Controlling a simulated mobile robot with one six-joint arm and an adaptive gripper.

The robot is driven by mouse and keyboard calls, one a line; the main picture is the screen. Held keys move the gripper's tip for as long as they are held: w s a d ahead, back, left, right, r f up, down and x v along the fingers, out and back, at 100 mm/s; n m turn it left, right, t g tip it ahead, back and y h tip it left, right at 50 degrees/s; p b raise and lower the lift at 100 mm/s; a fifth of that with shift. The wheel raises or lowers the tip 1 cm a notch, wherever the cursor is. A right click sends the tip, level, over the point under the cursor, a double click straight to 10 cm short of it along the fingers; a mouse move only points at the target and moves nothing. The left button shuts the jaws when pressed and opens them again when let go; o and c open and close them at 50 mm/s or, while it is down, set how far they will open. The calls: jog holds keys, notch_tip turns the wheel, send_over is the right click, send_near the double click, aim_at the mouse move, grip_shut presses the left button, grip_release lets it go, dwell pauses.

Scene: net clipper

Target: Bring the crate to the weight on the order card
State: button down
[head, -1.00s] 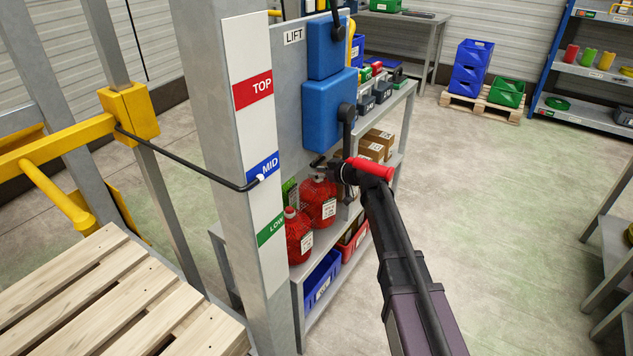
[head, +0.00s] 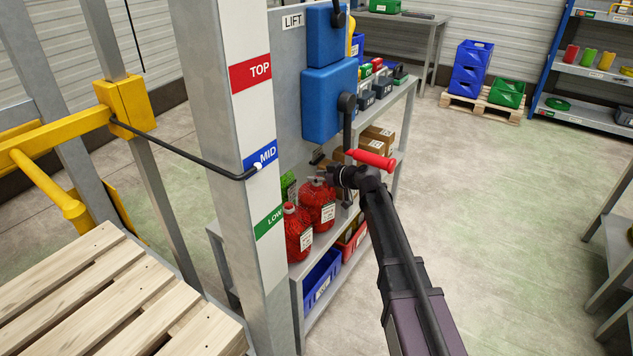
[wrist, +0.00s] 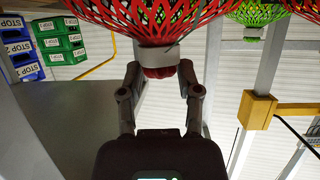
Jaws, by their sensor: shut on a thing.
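My gripper (head: 334,178) is by the shelf unit in the head view. In the wrist view its fingers (wrist: 160,78) are shut on the dark red neck of a red net bag (wrist: 165,15), just beyond a grey band. This bag also shows in the head view (head: 318,207) with a white tag; I cannot tell whether it touches the shelf. A second red net bag (head: 297,238) stands beside it. A blue crate (head: 322,280) and a red crate (head: 352,243) are on the lower shelf; which crate is meant is unclear. I cannot make out an order card.
A grey post (head: 220,130) carries TOP, MID and LOW bands; a black pointer (head: 200,160) ends at MID. A wooden pallet (head: 105,300) is at left. The floor (head: 500,220) at right is clear.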

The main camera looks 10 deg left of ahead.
jog(key=shift+f, duration=0.25)
jog(key=shift+c, duration=1.5)
grip_release()
jog(key=shift+r, duration=0.15)
jog(key=shift+s+d+r+p, duration=0.25)
jog(key=shift+d+r+p, duration=0.05)
jog(key=shift+d, duration=0.15)
jog(key=p+v, duration=0.4)
jog(key=v, duration=0.7)
jog(key=shift+w+f, duration=0.1)
jog(key=s+d+f+m+g+h, duration=0.2)
jog(key=s+d+f+m+h, duration=0.1)
jog(key=s+d, duration=0.4)
jog(key=s+d+f+m+g+h, duration=0.1)
jog(key=s+d+f+m+h, duration=0.3)
jog(key=s+d, duration=0.3)
jog(key=s+d+f+m+g+h, duration=0.2)
jog(key=s+d+f+m+h, duration=0.2)
jog(key=s+d, duration=0.4)
jog(key=d+m+h, duration=0.1)
jog(key=d+m, duration=0.1)
jog(key=d, duration=0.4)
jog(key=shift+d+f+g, duration=0.15)
jog(key=shift+f+g, duration=0.1)
jog(key=shift+g, duration=0.05)
